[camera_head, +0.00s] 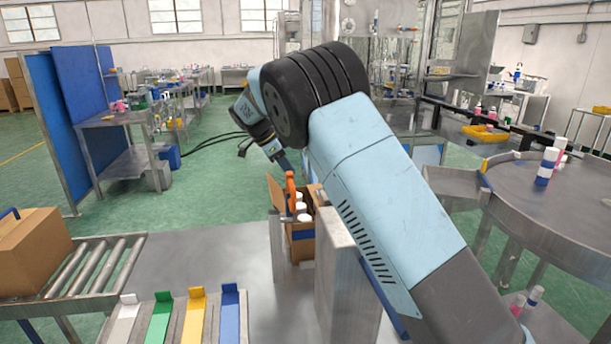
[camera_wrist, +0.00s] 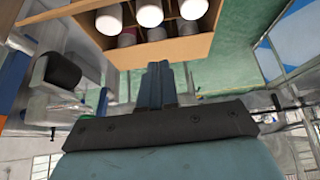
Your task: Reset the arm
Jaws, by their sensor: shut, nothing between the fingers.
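My arm reaches from the lower right of the head view up to the middle and bends down to my gripper (camera_head: 285,167). My gripper is over the open cardboard box, near an upright orange part (camera_head: 290,190). In the wrist view the fingers of my gripper (camera_wrist: 158,68) are together and hold nothing. The open cardboard box (camera_wrist: 192,48) is just beyond the fingertips and holds several white-topped cans (camera_wrist: 149,13).
Four coloured strips, including a yellow one (camera_head: 193,318), lie at the table's front. A roller conveyor (camera_head: 95,266) with a closed carton (camera_head: 32,250) is at the left. A round steel table (camera_head: 535,205) with cans is at the right. The steel table (camera_head: 200,255) is clear left of the box.

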